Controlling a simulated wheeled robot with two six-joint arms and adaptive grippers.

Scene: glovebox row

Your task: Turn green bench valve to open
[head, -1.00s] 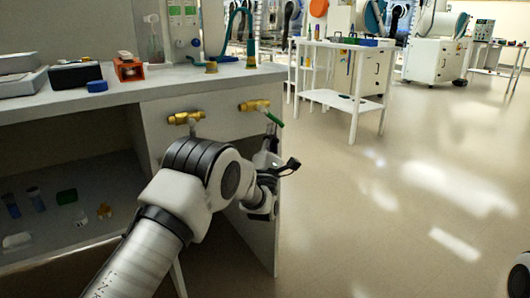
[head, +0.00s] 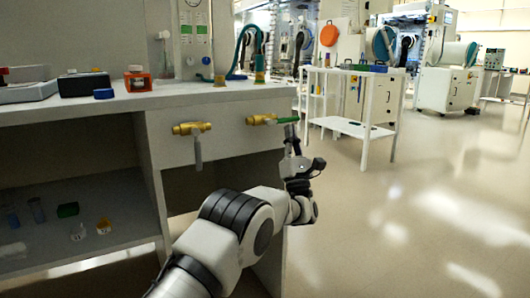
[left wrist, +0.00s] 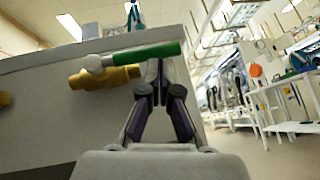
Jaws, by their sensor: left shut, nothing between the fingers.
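The green bench valve is a brass body (head: 258,120) with a green lever handle (head: 286,120), on the bench front near its right corner. The handle lies level, pointing right, in line with the brass body. In the left wrist view, the green handle (left wrist: 148,53) crosses in front of the fingertips and the brass body (left wrist: 105,77) is at left. My left gripper (head: 290,128) is shut and empty, its tips at or just below the handle; it also shows in the left wrist view (left wrist: 158,68). I cannot tell whether they touch. My right gripper is out of view.
A second brass valve (head: 190,129) with a grey handle hanging down sits left on the same bench front. The white bench top (head: 200,92) carries several items. A white cart (head: 352,128) stands at right behind open floor (head: 400,220).

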